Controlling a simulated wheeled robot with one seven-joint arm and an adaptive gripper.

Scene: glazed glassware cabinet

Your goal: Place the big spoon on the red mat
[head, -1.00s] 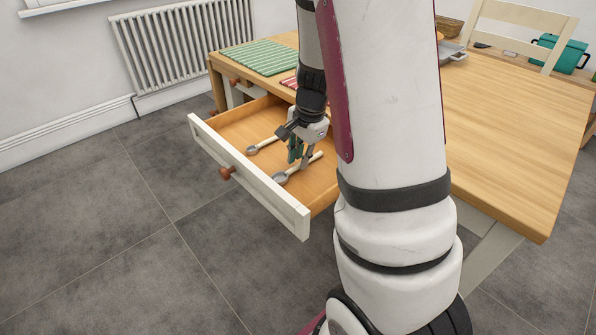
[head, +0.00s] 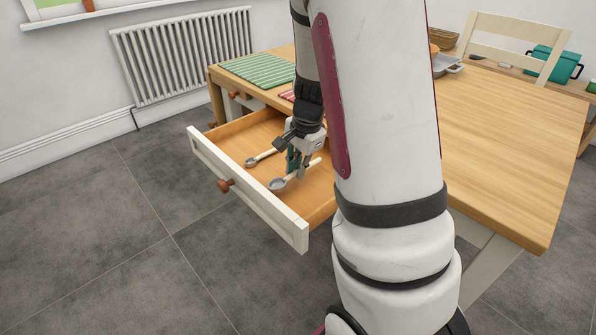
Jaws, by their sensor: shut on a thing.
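The big spoon (head: 278,184), with a grey bowl and a pale handle, is in the open drawer (head: 235,179). My gripper (head: 297,172) is over the drawer, shut on the spoon's handle; whether the spoon is clear of the drawer floor is hard to tell. A smaller spoon (head: 252,161) of the same look lies behind it to the left on the drawer floor. The red mat (head: 287,95) lies on the table, mostly hidden behind my arm.
A green striped mat (head: 258,68) lies on the table (head: 510,120) left of the red one. The drawer front (head: 262,203) with its round knob (head: 226,185) stands out over the floor. A grey tray (head: 447,65) and a chair (head: 520,48) are at the back right.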

